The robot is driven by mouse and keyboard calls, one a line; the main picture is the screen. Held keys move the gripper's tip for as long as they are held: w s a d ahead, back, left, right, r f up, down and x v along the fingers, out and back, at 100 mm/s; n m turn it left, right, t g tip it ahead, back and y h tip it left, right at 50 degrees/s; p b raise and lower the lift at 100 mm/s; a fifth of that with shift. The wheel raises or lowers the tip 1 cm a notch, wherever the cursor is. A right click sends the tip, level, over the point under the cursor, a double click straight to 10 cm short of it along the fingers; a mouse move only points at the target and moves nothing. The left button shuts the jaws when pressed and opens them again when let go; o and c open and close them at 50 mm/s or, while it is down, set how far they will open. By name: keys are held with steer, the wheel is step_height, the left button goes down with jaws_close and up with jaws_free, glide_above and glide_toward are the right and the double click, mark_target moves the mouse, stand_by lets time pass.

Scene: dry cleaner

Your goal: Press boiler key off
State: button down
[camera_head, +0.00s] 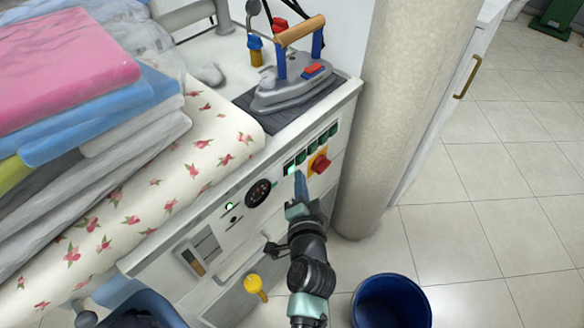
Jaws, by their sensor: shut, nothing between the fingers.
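A row of several dark green keys (312,148) is set in the white front panel of the ironing station, below the iron. The key at the left end (290,169) glows bright green. I cannot read any labels, so I cannot tell which one is the boiler key. My gripper (299,177) is shut and empty, its blue fingers pointing up at the panel. Its tips appear just below and right of the glowing key. I cannot tell whether they touch the panel. The fingers cover a little of the panel there.
A red knob on a yellow plate (320,164) is close to the right of my fingertips. A round dial (258,193) is to the left. An iron (290,88) stands on its dark pad above. A beige column (388,120) and blue bin (392,302) are at right.

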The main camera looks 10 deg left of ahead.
stand_by(0.6)
steer(key=shift+w+a+p, duration=0.3)
steer(key=shift+a+p, duration=0.05)
steer(key=shift+p, duration=0.05)
stand_by(0.3)
steer(key=shift+s+d+b, duration=0.3)
steer(key=shift+d+b, duration=0.05)
steer(key=shift+b, duration=0.05)
steer(key=shift+d, duration=0.1)
steer(key=s+d+b, duration=0.2)
steer(key=d, duration=0.1)
steer(key=s+d+b, duration=0.1)
steer(key=shift+s+d+b, duration=0.25)
steer(key=shift+d+b, duration=0.05)
steer(key=shift+d, duration=0.05)
